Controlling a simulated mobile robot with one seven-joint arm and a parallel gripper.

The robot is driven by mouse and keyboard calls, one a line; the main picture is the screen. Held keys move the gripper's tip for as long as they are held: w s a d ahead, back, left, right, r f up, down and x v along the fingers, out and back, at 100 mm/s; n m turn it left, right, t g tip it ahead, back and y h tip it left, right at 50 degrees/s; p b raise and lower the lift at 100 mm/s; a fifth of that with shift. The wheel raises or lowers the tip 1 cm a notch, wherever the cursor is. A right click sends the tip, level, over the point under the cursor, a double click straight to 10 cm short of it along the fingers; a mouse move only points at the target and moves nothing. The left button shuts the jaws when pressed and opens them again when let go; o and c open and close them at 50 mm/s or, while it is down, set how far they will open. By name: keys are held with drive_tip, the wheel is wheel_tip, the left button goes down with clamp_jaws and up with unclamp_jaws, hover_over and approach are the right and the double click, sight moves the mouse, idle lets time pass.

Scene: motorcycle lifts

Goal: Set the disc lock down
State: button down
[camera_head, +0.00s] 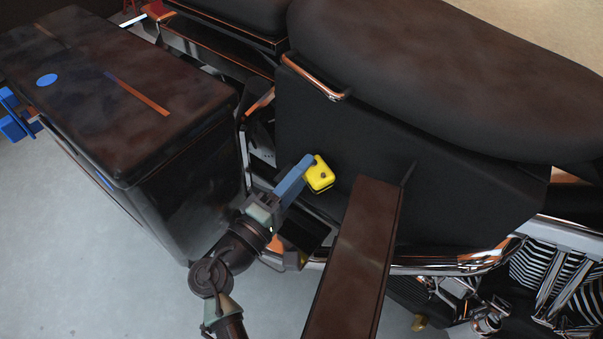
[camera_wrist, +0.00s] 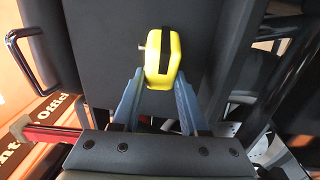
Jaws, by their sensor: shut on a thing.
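The yellow disc lock (camera_head: 319,175) is held at the fingertips of my gripper (camera_head: 305,168), in front of the motorcycle's dark side panel. In the wrist view the disc lock (camera_wrist: 162,58) shows a black band down its middle and a small pin on its left side. The two blue fingers of my gripper (camera_wrist: 160,88) close on its lower part from both sides. The lock appears to be clear of any surface, though its distance from the panel is hard to tell.
A dark box with a flat top (camera_head: 130,85) stands at the left. A brown board-like surface (camera_head: 355,260) lies just right of my gripper. The motorcycle's seat (camera_head: 430,70), side panel (camera_head: 450,185) and chrome pipe (camera_head: 455,262) bound the right side. Grey floor (camera_head: 90,260) is open at lower left.

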drive_tip(key=shift+f+b, duration=0.55)
drive_tip(key=shift+c, duration=2.2)
unclamp_jaws()
drive_tip(key=shift+r, duration=0.15)
drive_tip(key=shift+r+p, duration=0.4)
drive_tip(key=shift+p, duration=0.1)
drive_tip(key=shift+s+a+r+p, duration=0.15)
drive_tip(key=shift+r+p, duration=0.1)
drive_tip(key=shift+p, duration=0.1)
drive_tip(key=p+v, duration=0.2)
drive_tip(key=v, duration=0.9)
drive_tip(key=shift+s+a+f, duration=0.15)
drive_tip(key=shift+s+f, duration=0.1)
drive_tip(key=shift+s, duration=0.05)
